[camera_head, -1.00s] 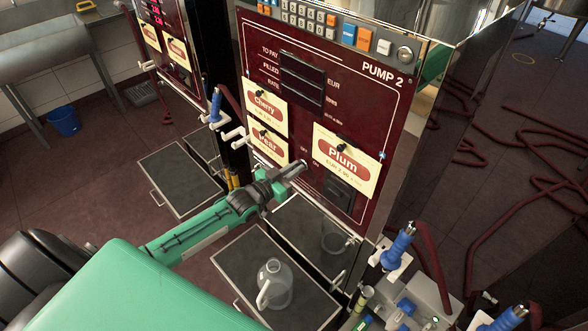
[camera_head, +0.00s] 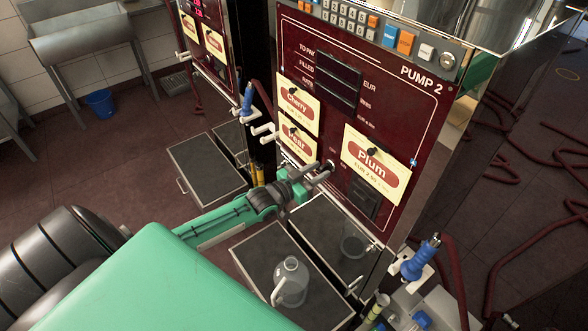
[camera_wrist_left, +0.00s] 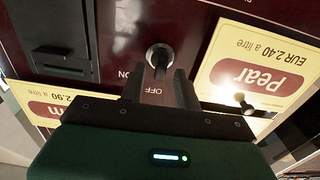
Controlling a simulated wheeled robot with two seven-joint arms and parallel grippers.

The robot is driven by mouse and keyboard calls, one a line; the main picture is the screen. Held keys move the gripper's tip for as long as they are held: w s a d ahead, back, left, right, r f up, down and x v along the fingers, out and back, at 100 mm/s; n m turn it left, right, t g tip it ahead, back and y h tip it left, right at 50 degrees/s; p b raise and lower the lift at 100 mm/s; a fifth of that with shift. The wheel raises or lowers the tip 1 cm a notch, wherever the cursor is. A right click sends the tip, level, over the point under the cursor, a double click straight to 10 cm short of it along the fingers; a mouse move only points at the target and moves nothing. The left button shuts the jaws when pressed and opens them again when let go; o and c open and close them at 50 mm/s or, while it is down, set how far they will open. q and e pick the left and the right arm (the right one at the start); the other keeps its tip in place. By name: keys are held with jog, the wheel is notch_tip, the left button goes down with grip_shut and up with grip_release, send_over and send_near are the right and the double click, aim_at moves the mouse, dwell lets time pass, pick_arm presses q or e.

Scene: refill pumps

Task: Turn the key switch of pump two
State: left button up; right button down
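Pump two's dark red panel (camera_head: 420,120) stands at centre right in the head view, marked PUMP 2. Its key switch (camera_wrist_left: 158,55) is a round metal lock with a black key part, near the ON and OFF marks in the left wrist view. My left gripper (camera_head: 327,171) is at the panel, beside the Plum label (camera_head: 375,165). In the left wrist view its fingers (camera_wrist_left: 160,82) are apart, pointing at the switch, with the black key part between their tips. I cannot tell whether either finger touches it. My right gripper is not in view.
The Pear label (camera_wrist_left: 255,75) with a dark knob is close beside the fingers. A clear jug (camera_head: 291,282) stands on the tray (camera_head: 262,250) below. A blue nozzle (camera_head: 420,262) hangs at the lower right. Another pump (camera_head: 207,65) stands to the left.

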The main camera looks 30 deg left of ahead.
pick_arm(q)
jog(key=b+v, duration=0.2)
jog(key=v, duration=1)
jog(key=shift+s, duration=0.1)
